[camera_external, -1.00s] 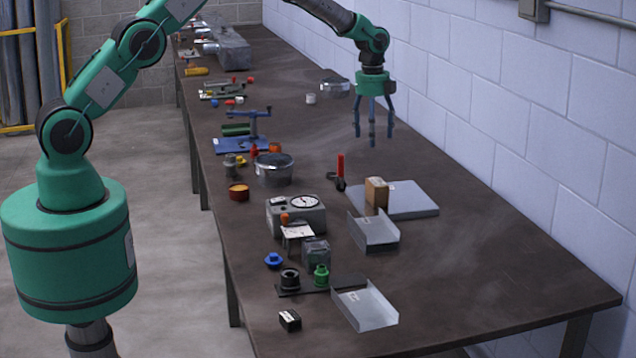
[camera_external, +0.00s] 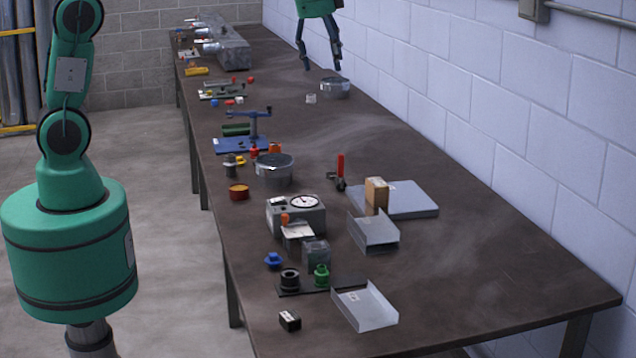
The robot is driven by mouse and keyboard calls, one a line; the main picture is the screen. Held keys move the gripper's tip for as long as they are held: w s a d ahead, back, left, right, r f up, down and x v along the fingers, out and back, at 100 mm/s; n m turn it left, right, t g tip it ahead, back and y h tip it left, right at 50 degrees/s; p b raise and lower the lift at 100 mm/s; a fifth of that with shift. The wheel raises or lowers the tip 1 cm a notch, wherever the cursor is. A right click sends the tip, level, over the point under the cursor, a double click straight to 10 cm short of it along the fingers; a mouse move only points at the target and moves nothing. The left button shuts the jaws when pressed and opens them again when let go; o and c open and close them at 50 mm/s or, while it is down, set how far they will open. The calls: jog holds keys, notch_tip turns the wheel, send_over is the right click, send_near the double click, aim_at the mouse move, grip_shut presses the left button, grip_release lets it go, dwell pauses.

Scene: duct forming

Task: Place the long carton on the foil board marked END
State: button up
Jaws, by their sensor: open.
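A brown carton (camera_external: 376,193) stands upright at the left part of a flat silver-grey board (camera_external: 412,203) on the workbench. It appears to rest on the board, but its base is partly hidden by a bent metal tray in front. A small pale label shows on the board near the carton; its writing is too small to read, so I cannot tell whether it says END. My gripper (camera_external: 321,66) is open and empty, high over the far part of the bench near the wall, well away from the carton.
Two bent metal trays (camera_external: 374,236) (camera_external: 365,309) lie in front of the board. A dial scale (camera_external: 298,214), a round tin (camera_external: 274,168) and a red-handled tool (camera_external: 340,170) stand to the left. The bench's right front is clear.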

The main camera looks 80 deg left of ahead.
jog(key=s+d+r+n+t, duration=0.1)
jog(key=s+d+r+n, duration=0.15)
jog(key=s, duration=0.65)
jog(key=s+d+r+n+t, duration=0.1)
jog(key=s+d+r+n, duration=0.2)
jog(key=s, duration=0.7)
jog(key=s+d+r+n, duration=0.2)
jog(key=s+d, duration=0.2)
jog(key=s, duration=0.5)
jog(key=s+d+f+n+t, duration=0.1)
jog(key=s+f+n, duration=0.1)
jog(key=s, duration=0.8)
jog(key=shift+d+f, duration=0.3)
jog(key=shift+f, duration=0.25)
jog(key=shift+s+f+n, duration=0.1)
jog(key=shift+n, duration=0.15)
notch_tip(320, 180, down, 9)
jog(key=b, duration=0.9)
jog(key=shift+f+b, duration=0.15)
jog(key=shift+b, duration=0.15)
